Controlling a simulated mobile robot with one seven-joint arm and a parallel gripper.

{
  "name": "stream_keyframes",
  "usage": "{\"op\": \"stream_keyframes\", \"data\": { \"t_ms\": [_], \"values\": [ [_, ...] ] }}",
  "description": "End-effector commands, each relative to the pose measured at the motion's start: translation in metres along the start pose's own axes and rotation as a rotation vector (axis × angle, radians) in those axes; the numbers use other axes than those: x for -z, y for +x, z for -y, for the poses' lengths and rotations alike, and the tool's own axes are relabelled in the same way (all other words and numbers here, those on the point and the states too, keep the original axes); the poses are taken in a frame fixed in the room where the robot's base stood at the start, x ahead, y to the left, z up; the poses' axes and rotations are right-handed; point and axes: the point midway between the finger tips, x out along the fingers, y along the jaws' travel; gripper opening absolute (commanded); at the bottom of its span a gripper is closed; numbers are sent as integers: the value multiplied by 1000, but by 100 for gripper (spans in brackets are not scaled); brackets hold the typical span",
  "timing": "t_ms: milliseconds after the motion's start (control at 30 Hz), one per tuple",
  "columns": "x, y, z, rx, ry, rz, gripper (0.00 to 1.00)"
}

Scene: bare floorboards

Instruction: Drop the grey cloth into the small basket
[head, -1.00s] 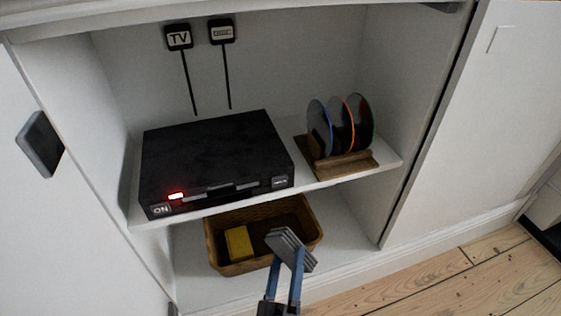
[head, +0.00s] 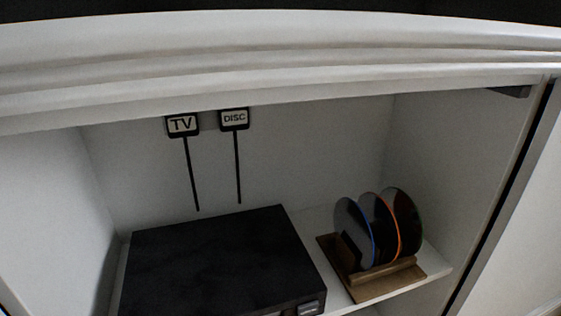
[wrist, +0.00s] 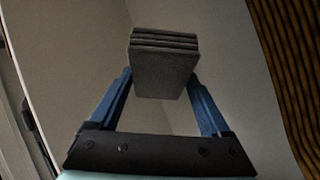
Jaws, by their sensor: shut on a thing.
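The grey cloth (wrist: 163,65) is a folded, layered block in the wrist view. My gripper (wrist: 162,85) is shut on it, with a blue finger on each side. The gripper and cloth do not show in the head view now. A strip of brown woven wicker (wrist: 288,75), which looks like part of the basket, runs along the right edge of the wrist view. The cloth is apart from this strip in the picture. The rest of the basket is hidden.
In the head view, a black player box (head: 215,260) stands on the cabinet shelf. Right of it, several discs stand in a wooden rack (head: 385,281). TV (head: 182,125) and DISC (head: 234,119) plugs are on the back wall. The cabinet's top edge (head: 280,75) crosses above.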

Motion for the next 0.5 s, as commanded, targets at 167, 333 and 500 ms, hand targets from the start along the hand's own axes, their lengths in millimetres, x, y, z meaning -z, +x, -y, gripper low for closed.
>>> {"op": "stream_keyframes", "data": {
  "t_ms": [167, 333, 500],
  "values": [
    [-15, -8, 18, 0, 0, 0, 37],
    [-17, -10, 20, -1, 0, 0, 37],
    [-16, -9, 20, 0, 0, 0, 37]
  ]
}}
